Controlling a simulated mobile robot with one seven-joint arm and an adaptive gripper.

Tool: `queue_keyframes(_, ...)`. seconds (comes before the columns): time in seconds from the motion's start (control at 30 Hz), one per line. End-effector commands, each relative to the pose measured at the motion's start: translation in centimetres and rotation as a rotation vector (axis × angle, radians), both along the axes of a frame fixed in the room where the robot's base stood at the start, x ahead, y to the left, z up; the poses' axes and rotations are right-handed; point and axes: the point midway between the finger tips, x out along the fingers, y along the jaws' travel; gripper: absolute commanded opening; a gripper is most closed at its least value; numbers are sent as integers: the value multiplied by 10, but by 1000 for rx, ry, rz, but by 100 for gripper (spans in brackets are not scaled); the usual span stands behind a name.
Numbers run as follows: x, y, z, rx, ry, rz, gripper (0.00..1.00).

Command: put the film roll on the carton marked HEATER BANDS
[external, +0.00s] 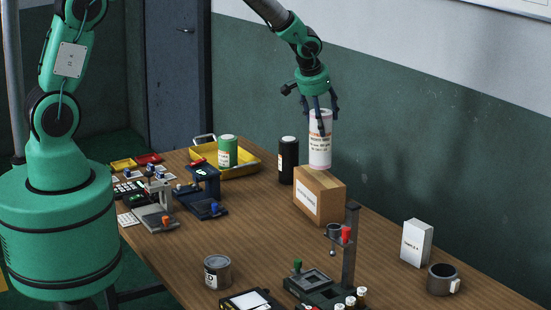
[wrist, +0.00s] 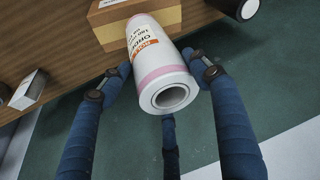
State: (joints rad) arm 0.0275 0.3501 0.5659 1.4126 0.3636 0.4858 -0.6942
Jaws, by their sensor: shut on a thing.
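The film roll (external: 320,151) is white with an orange and dark printed label and a pink band. It stands upright in my gripper (external: 322,118), whose fingers are closed around its upper part. The wrist view shows the roll (wrist: 160,75) with its hollow core end facing the camera and a finger on either side. The brown carton (external: 313,198) with a white label is directly below the roll; its print is too small to read surely. The carton also shows in the wrist view (wrist: 105,28). I cannot tell whether the roll's lower end touches the carton top.
A black roll (external: 288,161) stands just left of the carton. A yellow tray (external: 247,168) with a green-and-white can (external: 227,151) is further left. A dark post stand (external: 350,245) is in front. A white box (external: 416,243) and a grey mug (external: 442,279) are at right.

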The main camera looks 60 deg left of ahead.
Motion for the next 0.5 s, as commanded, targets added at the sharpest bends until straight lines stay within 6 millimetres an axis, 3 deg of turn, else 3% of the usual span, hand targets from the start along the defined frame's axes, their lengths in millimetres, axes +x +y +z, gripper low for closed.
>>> queue_keyframes(0.3, 0, 0, -28, 0, 0, -1, 4)
queue_keyframes(0.5, 1, 0, -30, 0, -2, 0, 4)
